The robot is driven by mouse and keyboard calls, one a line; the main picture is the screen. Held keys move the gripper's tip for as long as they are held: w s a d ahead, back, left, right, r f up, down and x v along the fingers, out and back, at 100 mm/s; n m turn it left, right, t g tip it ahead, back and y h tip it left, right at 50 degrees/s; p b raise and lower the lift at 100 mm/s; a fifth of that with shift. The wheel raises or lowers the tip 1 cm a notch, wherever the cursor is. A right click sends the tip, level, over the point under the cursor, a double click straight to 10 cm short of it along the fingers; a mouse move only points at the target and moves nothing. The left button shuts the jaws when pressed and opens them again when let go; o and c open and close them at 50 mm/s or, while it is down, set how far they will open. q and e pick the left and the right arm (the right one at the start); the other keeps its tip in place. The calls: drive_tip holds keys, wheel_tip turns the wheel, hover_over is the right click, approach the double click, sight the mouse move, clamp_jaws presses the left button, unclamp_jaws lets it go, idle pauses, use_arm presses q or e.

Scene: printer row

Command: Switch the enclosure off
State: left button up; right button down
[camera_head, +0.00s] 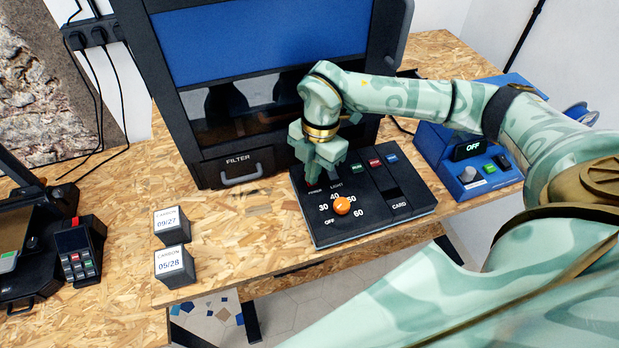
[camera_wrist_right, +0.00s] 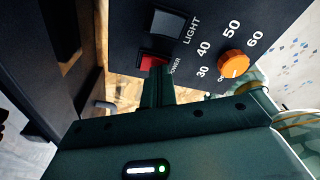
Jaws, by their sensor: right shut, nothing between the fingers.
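The enclosure (camera_head: 205,150) is a dark cabinet with a blue panel and a window, at the back of the bench. Its black control panel (camera_head: 375,225) lies in front of it. In the right wrist view the panel has a red POWER switch (camera_wrist_right: 150,60), a dark LIGHT switch (camera_wrist_right: 172,24) and an orange knob (camera_wrist_right: 233,64) with a dial. The orange knob also shows in the head view (camera_head: 341,205). My right gripper (camera_head: 312,182) is shut and empty, pointing down at the POWER switch, its tips (camera_wrist_right: 157,78) at or touching it; I cannot tell which. My left gripper is out of view.
A blue box (camera_head: 468,165) with an OFF display stands right of the panel. Two CARBON blocks (camera_head: 172,226) stand on the bench left of the panel. A dark device with a keypad (camera_head: 80,255) is at far left. Bare bench lies between.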

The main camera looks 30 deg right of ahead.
wheel_tip(320, 180, up, 7)
drive_tip(key=p, duration=0.5)
drive_tip(key=shift+f+p, duration=0.1)
drive_tip(key=shift+p, duration=0.3)
